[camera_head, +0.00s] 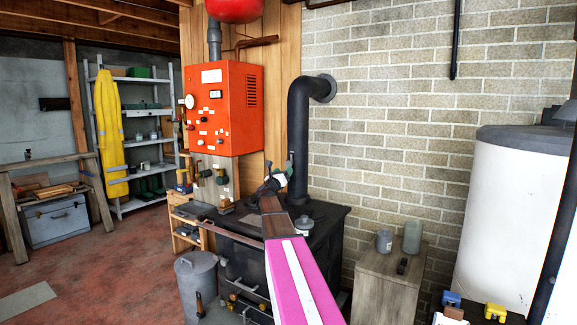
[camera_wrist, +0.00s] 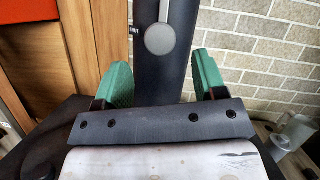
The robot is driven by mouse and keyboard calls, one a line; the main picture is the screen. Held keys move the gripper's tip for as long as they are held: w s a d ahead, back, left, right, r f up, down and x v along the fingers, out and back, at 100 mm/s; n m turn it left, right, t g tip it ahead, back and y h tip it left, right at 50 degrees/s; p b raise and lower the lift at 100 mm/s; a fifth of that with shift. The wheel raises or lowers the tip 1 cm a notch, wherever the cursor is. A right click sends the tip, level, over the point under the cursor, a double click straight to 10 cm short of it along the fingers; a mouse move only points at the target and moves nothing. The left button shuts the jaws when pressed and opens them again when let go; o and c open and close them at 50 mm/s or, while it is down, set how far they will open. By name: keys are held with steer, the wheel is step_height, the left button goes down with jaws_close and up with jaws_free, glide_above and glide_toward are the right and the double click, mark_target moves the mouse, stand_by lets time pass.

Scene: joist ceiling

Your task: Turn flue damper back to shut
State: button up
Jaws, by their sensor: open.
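The black flue pipe (camera_head: 299,135) rises from the stove and bends into the brick wall in the head view. It also stands upright in the middle of the wrist view (camera_wrist: 163,80). A round grey disc (camera_wrist: 160,39), which looks like the damper's knob, sits on the pipe's near face with a small pale marking on its left. My gripper (camera_head: 283,168) is at the pipe's lower part. In the wrist view its green fingers (camera_wrist: 163,84) are spread apart, one on each side of the pipe, below the disc. Nothing is held. The damper plate is hidden inside the pipe.
The black stove (camera_head: 325,214) stands below my arm. An orange boiler (camera_head: 224,108) hangs to the left of the pipe. A wooden cabinet (camera_head: 385,285) with jars and a white tank (camera_head: 508,220) stand at right. Red floor (camera_head: 95,270) is open at left.

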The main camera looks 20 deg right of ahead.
mark_target(290, 161)
steer(key=x, duration=0.6)
steer(key=shift+w+d+r, duration=0.1)
steer(key=shift+w+d, duration=0.1)
steer(key=shift+d, duration=0.05)
steer(key=c, duration=0.9)
